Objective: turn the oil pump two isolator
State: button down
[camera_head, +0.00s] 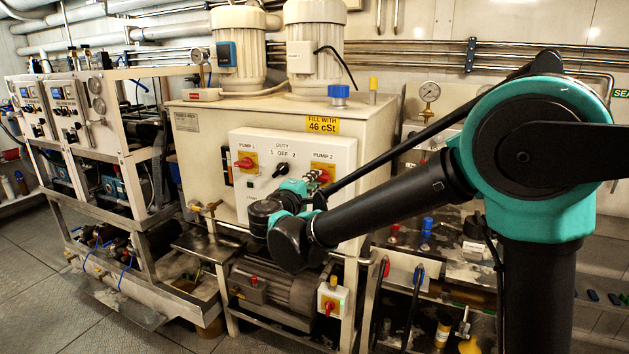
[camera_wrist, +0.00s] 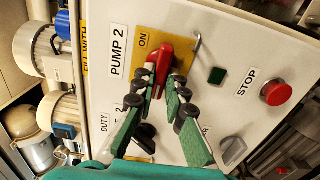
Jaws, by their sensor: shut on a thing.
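The pump 2 isolator is a red rotary handle (camera_wrist: 164,54) on a yellow plate (camera_wrist: 182,44) marked ON, beside the PUMP 2 label. In the head view its yellow plate (camera_head: 323,169) is at the right of the white control panel (camera_head: 344,150), partly hidden by my gripper (camera_head: 314,184). In the wrist view my gripper (camera_wrist: 163,82) has its green-padded fingers on either side of the red handle, shut on it. The handle lies lengthwise between the fingers, and its near end is partly covered by them.
The pump 1 isolator (camera_head: 246,163) and black duty switch (camera_head: 281,170) sit to the left on the same panel. A red stop button (camera_wrist: 277,93), dark green square (camera_wrist: 217,75) and grey knob (camera_wrist: 233,151) are near the fingers. A motor (camera_head: 275,290) stands below.

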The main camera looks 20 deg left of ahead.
dwell(0.3)
jog(key=c, duration=1.6)
grip_release()
jog(key=shift+o, duration=0.2)
jog(key=s+a, duration=0.1)
jog(key=s, duration=1.1)
